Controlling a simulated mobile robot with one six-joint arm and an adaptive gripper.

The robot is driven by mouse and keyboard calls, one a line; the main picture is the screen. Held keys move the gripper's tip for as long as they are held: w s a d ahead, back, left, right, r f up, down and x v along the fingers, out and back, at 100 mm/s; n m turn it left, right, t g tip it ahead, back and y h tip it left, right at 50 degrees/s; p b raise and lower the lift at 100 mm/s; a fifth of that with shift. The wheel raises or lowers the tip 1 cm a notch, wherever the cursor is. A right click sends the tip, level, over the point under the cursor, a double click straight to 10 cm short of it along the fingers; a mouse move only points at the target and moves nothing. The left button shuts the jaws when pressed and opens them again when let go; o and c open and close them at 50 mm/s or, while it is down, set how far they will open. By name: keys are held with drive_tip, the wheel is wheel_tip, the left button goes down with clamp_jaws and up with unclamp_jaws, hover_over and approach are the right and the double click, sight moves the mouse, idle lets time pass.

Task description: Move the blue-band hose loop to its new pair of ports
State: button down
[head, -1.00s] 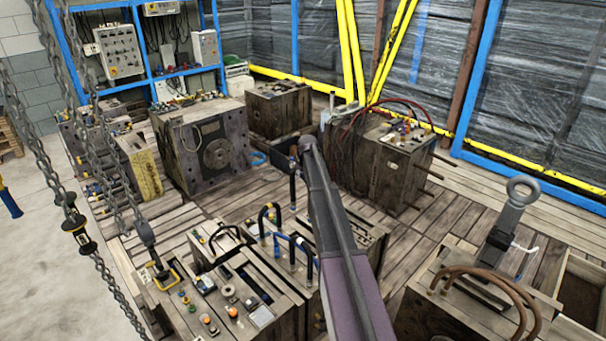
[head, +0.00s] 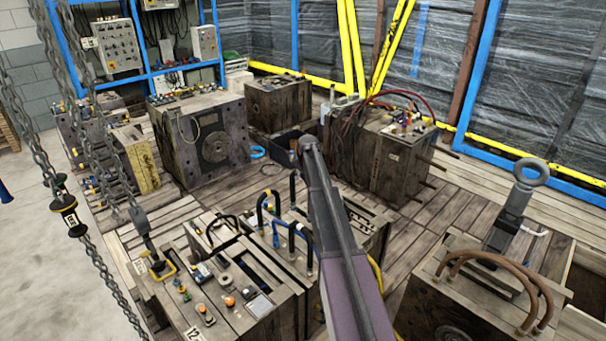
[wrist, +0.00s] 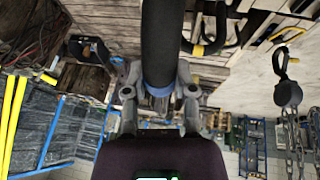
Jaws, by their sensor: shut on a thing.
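In the wrist view my gripper (wrist: 160,98) is shut on a thick black hose (wrist: 161,42), which runs up from between the fingers to the top edge. Which head-view loop is held cannot be told, and the ports around my arm are partly hidden.
A block with brown hoses (head: 500,265) stands at the right, with a grey lifting eye (head: 530,172) behind it. A chain (head: 85,260) hangs at the left. A block with red hoses (head: 385,160) stands beyond my arm. Bare planks (head: 420,215) lie between.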

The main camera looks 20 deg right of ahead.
wheel_tip(320, 180, down, 12)
drive_tip(key=b, duration=1.1)
drive_tip(key=shift+s+a, duration=0.15)
drive_tip(key=shift+s, duration=0.15)
idle(1.0)
drive_tip(key=shift+a+f+b, duration=0.1)
drive_tip(key=shift+f+b, duration=1.45)
drive_tip(key=shift+b, duration=0.2)
idle(3.3)
